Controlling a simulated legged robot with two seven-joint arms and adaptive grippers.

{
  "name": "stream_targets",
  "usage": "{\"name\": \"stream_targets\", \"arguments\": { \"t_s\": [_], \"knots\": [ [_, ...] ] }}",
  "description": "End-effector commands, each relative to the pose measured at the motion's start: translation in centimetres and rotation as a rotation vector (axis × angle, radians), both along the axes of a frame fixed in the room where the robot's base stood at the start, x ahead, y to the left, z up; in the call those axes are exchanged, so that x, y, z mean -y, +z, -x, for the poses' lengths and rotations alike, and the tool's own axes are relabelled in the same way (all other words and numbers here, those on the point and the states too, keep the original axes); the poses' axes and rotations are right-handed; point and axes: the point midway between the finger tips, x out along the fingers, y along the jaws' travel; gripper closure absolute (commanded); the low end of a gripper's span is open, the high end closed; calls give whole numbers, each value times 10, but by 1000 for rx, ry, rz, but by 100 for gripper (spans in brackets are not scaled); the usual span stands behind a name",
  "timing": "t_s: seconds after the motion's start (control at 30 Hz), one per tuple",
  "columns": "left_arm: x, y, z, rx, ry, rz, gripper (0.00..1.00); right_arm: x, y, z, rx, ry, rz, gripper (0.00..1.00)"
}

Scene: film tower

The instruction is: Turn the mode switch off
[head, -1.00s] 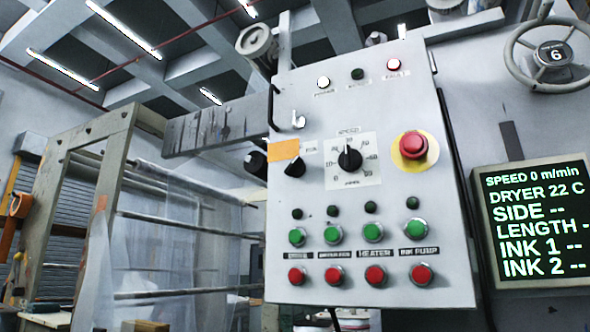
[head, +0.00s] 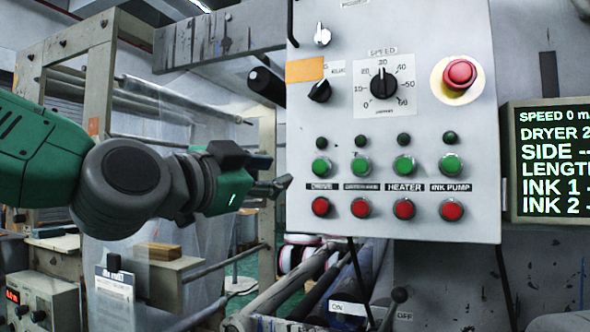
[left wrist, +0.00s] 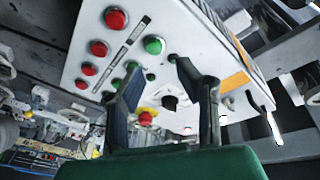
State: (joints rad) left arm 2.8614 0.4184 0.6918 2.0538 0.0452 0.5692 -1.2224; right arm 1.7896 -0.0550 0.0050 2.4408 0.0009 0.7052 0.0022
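A grey control panel (head: 300,225) fills the middle of the head view. A black rotary selector (head: 320,91) beside an orange tag looks like the mode switch; its pointer tilts to the upper right, and its labels are too blurred to read. A silver switch (head: 322,34) sits above it. My left gripper (head: 275,187) is at the panel's lower left edge, below and left of the selector. The left wrist view shows its two fingers (left wrist: 155,65) spread with nothing between them, facing the panel. I cannot make out the selector there. My right gripper is out of view.
A speed dial (head: 384,84) and a red emergency button (head: 460,74) are right of the selector. Green buttons (head: 362,165) and red buttons (head: 361,207) fill the lower panel. A black cylindrical handle (head: 266,85) is left of the panel. A display (head: 550,160) stands at right.

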Motion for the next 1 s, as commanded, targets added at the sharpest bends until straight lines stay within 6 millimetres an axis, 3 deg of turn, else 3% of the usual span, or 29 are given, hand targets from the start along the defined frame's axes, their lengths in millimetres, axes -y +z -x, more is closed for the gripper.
{"name": "stream_targets", "arguments": {
  "t_s": [0.03,0.1,0.2,0.37,0.8,1.0],
  "knots": [
    [-1,39,13,74,-6,-3,71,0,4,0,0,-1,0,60],
    [-2,72,26,149,-10,-13,71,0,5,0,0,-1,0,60],
    [-5,99,38,209,-12,-18,71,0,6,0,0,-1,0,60],
    [-1,109,33,228,-10,-24,71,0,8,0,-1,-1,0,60],
    [50,133,-35,223,-13,-24,71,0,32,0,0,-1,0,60],
    [63,140,-58,225,-12,-23,71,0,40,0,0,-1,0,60]
  ]
}}
